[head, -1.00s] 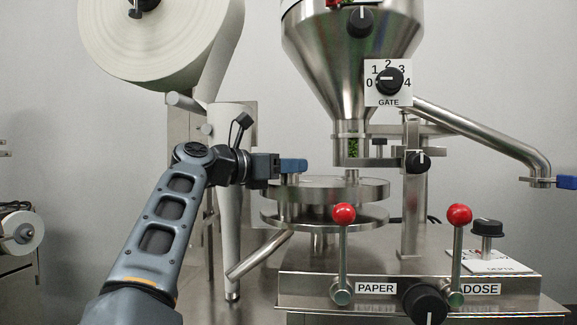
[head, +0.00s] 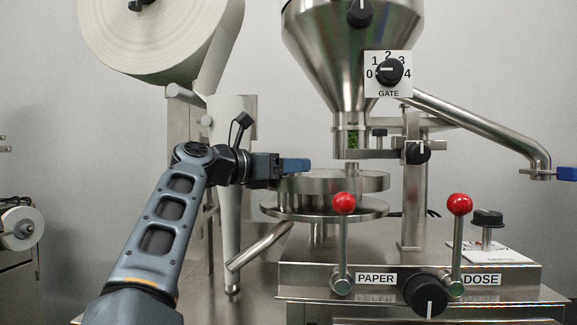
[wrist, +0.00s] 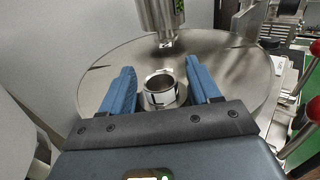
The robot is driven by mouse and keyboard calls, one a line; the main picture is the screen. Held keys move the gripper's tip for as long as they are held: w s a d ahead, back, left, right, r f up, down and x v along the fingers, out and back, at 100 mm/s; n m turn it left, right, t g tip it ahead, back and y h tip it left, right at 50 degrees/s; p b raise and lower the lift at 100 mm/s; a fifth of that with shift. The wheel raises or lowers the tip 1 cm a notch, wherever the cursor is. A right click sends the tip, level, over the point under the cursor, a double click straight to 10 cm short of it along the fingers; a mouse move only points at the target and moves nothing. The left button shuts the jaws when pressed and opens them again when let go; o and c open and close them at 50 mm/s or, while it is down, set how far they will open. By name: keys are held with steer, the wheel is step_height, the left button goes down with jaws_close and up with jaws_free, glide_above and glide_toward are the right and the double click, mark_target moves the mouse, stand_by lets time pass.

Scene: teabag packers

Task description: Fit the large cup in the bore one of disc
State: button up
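The large cup (wrist: 161,96) is a short, shiny metal ring in the wrist view, between my gripper's fingers at the near part of the disc. The disc (wrist: 105,62) is a round steel plate. In the head view the disc (head: 350,183) sits under the hopper. My gripper (wrist: 162,82) is open, with one blue finger on each side of the cup and a gap on both sides. It also shows in the head view (head: 294,165), just above the disc's left edge. I cannot tell whether the cup is seated in the bore or how deep it sits.
The hopper (head: 350,60) and its outlet tube (wrist: 160,16) stand over the disc. A steel post (head: 411,190) rises on its right. Two red-knobbed levers (head: 344,203) stand in front. A slanted chute (head: 258,246) and a paper roll (head: 160,35) are on the left.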

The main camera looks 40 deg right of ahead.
steer(key=shift+o, duration=0.7)
steer(key=w+a, duration=0.1)
steer(key=a, duration=0.6)
steer(key=shift+w+a+b, duration=0.15)
steer(key=shift+a+b, duration=0.2)
steer(key=shift+b, duration=0.05)
